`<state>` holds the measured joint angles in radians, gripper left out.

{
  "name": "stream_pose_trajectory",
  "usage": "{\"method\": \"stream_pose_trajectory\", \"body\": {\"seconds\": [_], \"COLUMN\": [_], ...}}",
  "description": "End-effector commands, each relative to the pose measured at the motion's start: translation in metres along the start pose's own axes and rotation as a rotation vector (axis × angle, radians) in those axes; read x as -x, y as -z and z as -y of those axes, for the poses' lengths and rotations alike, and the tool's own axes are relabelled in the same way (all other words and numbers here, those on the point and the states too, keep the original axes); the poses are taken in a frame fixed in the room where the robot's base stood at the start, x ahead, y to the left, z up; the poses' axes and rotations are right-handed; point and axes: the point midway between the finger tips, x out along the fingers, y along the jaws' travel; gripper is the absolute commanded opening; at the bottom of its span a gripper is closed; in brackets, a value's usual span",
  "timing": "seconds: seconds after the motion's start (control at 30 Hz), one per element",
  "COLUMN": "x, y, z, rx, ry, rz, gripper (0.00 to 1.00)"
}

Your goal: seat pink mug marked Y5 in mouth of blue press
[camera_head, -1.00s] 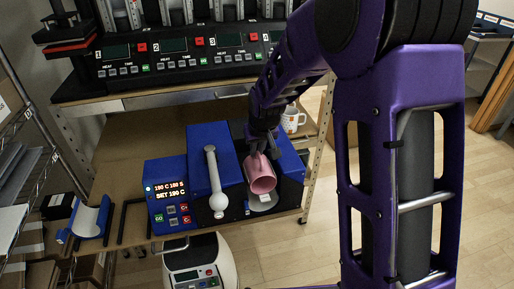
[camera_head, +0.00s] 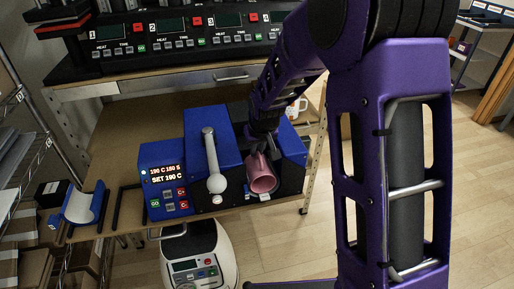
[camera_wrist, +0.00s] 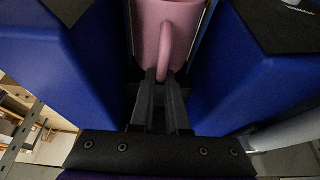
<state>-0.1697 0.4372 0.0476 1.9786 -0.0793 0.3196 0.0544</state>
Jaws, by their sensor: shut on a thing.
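The pink mug (camera_head: 262,175) lies on its side in the gap of the blue press (camera_head: 213,142), its open end facing the front. In the wrist view the mug (camera_wrist: 182,22) stands between two blue walls (camera_wrist: 262,75) of the press, and its handle is between the fingers of my gripper (camera_wrist: 161,82). My gripper (camera_head: 258,147) is shut on the mug from above and behind in the head view. The Y5 mark is not visible. Whether the mug touches the bottom of the mouth cannot be told.
The press has a lever with a white knob (camera_head: 216,184) left of the mug and a lit control panel (camera_head: 165,187). A white orange-dotted mug (camera_head: 297,108) stands behind. A white device (camera_head: 197,262) is below the table edge. A blue curved holder (camera_head: 84,203) lies left.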

Motion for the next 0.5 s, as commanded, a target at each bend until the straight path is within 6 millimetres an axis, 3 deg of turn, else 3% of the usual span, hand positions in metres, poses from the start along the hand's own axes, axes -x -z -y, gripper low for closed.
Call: {"method": "stream_pose_trajectory", "body": {"seconds": [0.33,0.37,0.5], "x": [-0.0014,-0.0014,-0.0015], "y": [0.0,0.0,-0.0002], "z": [0.0,0.0001,0.0001], "rx": [0.0,0.0,0.0], "ry": [0.0,0.0,0.0], "rz": [-0.002,-0.002,-0.002], "gripper": [0.0,0.17,0.42]}}
